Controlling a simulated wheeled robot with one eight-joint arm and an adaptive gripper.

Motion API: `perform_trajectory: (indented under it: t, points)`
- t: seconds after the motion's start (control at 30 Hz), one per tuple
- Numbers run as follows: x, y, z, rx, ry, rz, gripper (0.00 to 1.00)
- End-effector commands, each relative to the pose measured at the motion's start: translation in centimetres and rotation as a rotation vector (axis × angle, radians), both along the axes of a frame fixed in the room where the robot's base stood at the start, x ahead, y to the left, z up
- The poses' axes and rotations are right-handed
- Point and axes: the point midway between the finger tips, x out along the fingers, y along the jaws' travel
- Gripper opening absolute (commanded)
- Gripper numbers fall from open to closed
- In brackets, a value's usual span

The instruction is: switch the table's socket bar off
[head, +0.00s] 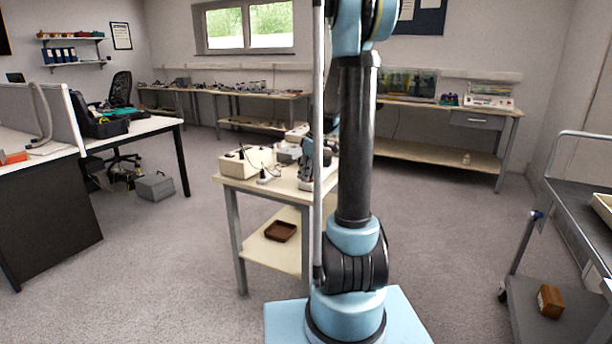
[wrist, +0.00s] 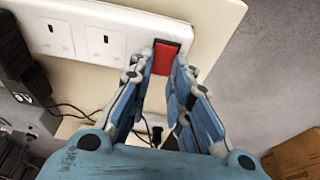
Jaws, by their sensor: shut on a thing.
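The socket bar (wrist: 78,18) is a white strip with square sockets and a red switch (wrist: 166,58) at its right end. My gripper (wrist: 164,64) is at that end in the wrist view, with one blue finger on each side of the red switch, shut on it. The fingertips cover part of the switch's sides. In the head view the worktable (head: 228,184) stands left of my arm. There my arm hides part of the tabletop, and I cannot make out the bar or the switch clearly.
A cream box (head: 240,164) stands on the worktable, with other equipment around it. A brown tray (head: 281,232) lies on its lower shelf. Black cables (wrist: 75,108) run below the bar in the wrist view. A grey trolley (head: 563,215) stands at right.

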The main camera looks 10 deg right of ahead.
Motion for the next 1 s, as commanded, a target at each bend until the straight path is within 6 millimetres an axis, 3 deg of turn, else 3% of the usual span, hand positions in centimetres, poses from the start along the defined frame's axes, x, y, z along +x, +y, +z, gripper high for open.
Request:
perform_trajectory:
  t: [0.03,0.1,0.57,1.0]
  points:
    - [-0.1,-0.1,0.0,-0.001,0.001,-0.001,0.23]
    - [-0.1,-0.1,0.0,-0.001,0.001,-0.001,0.38]
    - [-0.1,-0.2,0.6,-0.001,0.001,-0.001,0.38]
    - [-1.2,-1.6,7.2,-0.001,0.002,-0.002,0.38]
